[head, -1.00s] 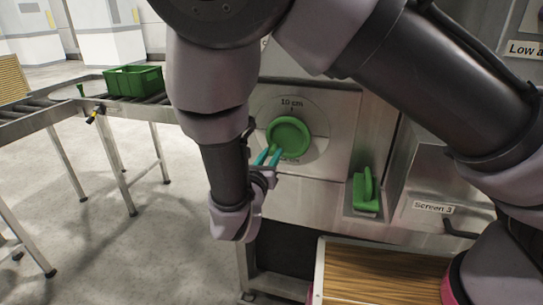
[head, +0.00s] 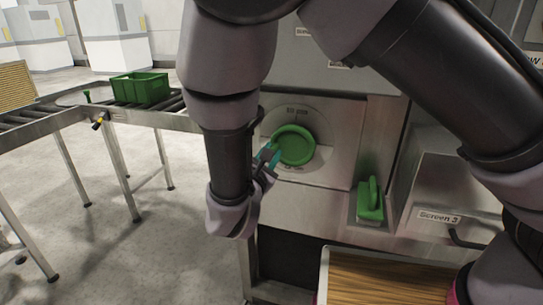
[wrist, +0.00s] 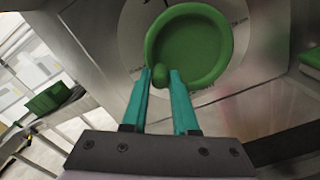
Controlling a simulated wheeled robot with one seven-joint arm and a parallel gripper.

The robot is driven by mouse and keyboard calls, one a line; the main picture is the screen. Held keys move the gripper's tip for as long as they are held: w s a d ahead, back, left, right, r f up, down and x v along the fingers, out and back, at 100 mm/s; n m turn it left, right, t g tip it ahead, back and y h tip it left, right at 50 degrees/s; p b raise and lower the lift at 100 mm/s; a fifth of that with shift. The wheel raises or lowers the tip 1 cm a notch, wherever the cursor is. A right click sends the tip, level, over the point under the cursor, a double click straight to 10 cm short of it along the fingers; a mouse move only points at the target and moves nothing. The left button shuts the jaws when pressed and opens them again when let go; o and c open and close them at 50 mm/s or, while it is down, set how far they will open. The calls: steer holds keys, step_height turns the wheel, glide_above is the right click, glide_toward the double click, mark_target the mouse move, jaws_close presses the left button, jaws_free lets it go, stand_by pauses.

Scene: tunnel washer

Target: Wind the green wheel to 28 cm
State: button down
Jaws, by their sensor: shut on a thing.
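The green wheel (head: 293,145) is a round dished handwheel on a pale round dial plate (head: 322,128) on the machine's front. The wrist view shows the wheel (wrist: 190,45) close up, with a small green knob (wrist: 160,76) at its lower-left rim. My gripper (head: 273,154) is at the wheel's lower left. Its two teal fingers (wrist: 161,80) are shut on the knob, one on each side. A label above the wheel seems to read 10 cm. Another label below it is too small to read and partly hidden. I see no clear pointer.
A green handle (head: 370,200) stands on a bracket right of the wheel. A drawer labelled Screen 3 (head: 440,218) is farther right. A wood-topped tray (head: 385,278) lies below. A roller conveyor (head: 70,112) with a green crate (head: 140,88) stands left. Open floor lies between.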

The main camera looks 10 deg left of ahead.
steer(key=shift+r, duration=0.2)
stand_by(0.4)
steer(key=c, duration=0.7)
jaws_free()
steer(key=s, duration=0.7)
steer(key=s+a, duration=0.1)
steer(key=s, duration=0.2)
steer(key=shift+s, duration=0.4)
steer(key=shift+f, duration=0.1)
